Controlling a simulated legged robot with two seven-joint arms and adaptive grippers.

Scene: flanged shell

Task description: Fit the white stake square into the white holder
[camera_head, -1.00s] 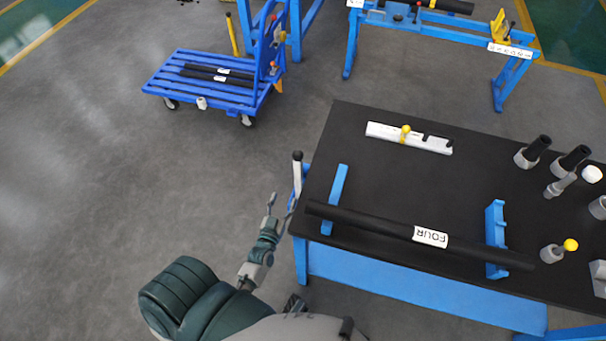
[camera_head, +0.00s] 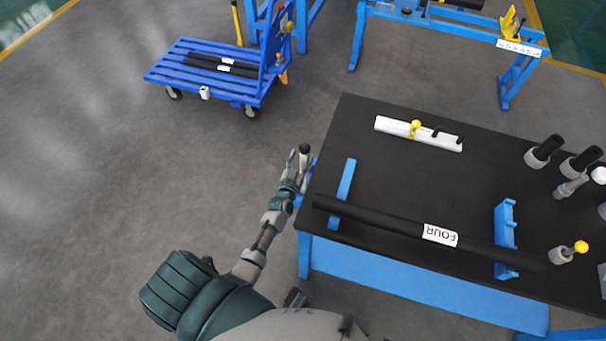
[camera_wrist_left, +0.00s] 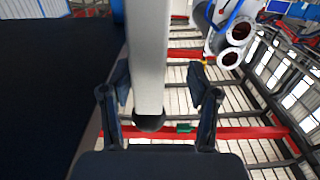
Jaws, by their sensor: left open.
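A white stake with a black rounded end (camera_head: 304,149) stands at the left edge of the black table, beside the blue frame. In the left wrist view the white stake (camera_wrist_left: 150,50) comes down from the top, its dark end between my fingers. My left gripper (camera_head: 298,163) is at the stake near its black end; its fingers (camera_wrist_left: 160,92) are open on either side, with gaps visible. A white bar with a yellow knob and dark pegs (camera_head: 395,127) lies on the table; I cannot tell if it is the holder. My right gripper is out of view.
A long black tube labelled FOUR (camera_head: 385,222) rests on two blue supports near the table's front. Several grey-based pieces (camera_head: 540,155) stand at the right. A blue cart (camera_head: 205,75) stands on the floor at the back left. The table's middle is clear.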

